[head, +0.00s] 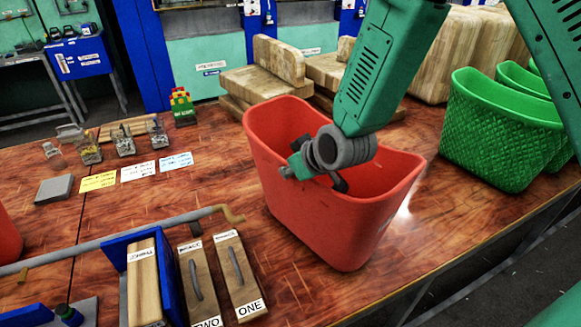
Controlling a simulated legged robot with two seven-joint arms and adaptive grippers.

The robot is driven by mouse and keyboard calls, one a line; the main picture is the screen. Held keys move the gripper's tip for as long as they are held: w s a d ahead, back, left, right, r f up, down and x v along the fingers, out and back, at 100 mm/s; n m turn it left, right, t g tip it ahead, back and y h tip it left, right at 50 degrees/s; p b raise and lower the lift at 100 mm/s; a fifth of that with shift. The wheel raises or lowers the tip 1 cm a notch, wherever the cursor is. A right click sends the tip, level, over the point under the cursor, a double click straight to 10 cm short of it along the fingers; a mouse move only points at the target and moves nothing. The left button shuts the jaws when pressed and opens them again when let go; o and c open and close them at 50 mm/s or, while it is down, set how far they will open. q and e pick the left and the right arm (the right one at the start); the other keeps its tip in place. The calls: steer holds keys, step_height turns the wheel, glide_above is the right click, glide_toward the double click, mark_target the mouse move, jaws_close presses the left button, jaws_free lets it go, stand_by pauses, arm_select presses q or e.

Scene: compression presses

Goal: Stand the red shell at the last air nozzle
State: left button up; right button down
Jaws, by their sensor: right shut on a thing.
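The red shell (335,225) is a tall, tapered, open-topped tub in the middle of the head view, roughly upright with a slight tilt. My right gripper (314,172) reaches down from the upper right and is shut on the shell at its near rim. I cannot tell whether the shell's base touches the wooden table (420,240). My left gripper is not in view. No air nozzle can be clearly made out. Part of another red thing (8,238) shows at the left edge.
Green tubs (500,135) stand at right, wooden blocks (275,80) behind. Left are small jars (124,143), cards (140,171) and a grey pad (54,190). A metal bar (130,235) and wooden blocks labelled ONE (239,275) and TWO (198,285) lie in front.

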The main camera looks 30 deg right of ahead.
steer(key=shift+a+r, duration=0.1)
steer(key=shift+f, duration=0.2)
steer(key=c, duration=1.7)
jaws_free()
steer(key=shift+s+d, duration=0.1)
steer(key=shift+d, duration=0.25)
steer(key=shift+d+f, duration=0.1)
steer(key=shift+d, duration=0.4)
steer(key=shift+a, duration=0.6)
steer(key=shift+r, duration=0.4)
steer(key=v, duration=0.7)
steer(key=d+v, duration=0.1)
steer(key=v, duration=0.2)
steer(key=shift+s+b, duration=0.3)
steer(key=shift+s, duration=0.05)
steer(key=shift+s+a+r, duration=0.15)
steer(key=shift+s+r, duration=0.2)
steer(key=shift+r, duration=0.1)
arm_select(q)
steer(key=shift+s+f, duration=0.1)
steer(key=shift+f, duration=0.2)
arm_select(e)
steer(key=shift+a, duration=0.2)
